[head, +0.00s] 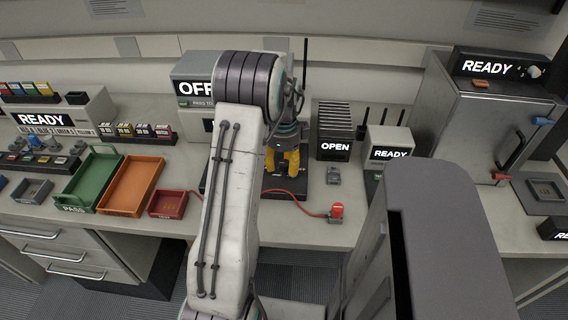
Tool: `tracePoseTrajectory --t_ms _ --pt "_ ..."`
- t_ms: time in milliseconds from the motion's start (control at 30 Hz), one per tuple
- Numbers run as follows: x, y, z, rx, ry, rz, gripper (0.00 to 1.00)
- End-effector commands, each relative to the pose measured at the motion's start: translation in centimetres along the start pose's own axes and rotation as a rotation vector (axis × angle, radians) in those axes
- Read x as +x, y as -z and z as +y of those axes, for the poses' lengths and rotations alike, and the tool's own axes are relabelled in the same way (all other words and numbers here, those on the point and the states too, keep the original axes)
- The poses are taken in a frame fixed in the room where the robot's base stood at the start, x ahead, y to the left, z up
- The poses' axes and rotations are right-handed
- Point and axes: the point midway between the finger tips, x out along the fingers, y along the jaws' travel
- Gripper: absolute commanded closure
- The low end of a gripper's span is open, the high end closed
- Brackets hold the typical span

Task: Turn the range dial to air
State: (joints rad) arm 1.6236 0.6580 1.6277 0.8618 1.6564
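My gripper (282,163), with yellow fingers, points down over a black pad (316,190) in the middle of the bench. Its fingers are small in view, and I cannot tell whether they are open or shut. A grey unit with an "OFF" display (190,88) stands behind my arm, which hides much of its front. I cannot make out a range dial or an "air" mark on it. A round light knob (533,72) shows beside the "READY" display on the cabinet at the right; its label cannot be read.
A green tray (72,182), an orange tray (131,186) and a red tray (168,204) lie at the left. A slotted "OPEN" rack (335,130) and a "READY" charger-like unit (390,148) stand right of my gripper. A red cable leads to a red-topped block (336,212) near the front edge.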

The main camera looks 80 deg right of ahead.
Motion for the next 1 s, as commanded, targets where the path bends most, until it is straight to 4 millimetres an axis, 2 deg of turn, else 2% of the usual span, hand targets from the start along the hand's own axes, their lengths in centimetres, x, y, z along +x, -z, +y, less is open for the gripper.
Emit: tracePoseTrajectory --t_ms 333,467,1000 --pt "-0.3 0.1 -0.1 0.001 0.006 0.000 0.47" --pt "-1.3 0.1 -0.2 0.002 0.009 -0.001 0.47" --pt "-9.7 0.0 -0.1 0.001 0.007 -0.001 0.47"
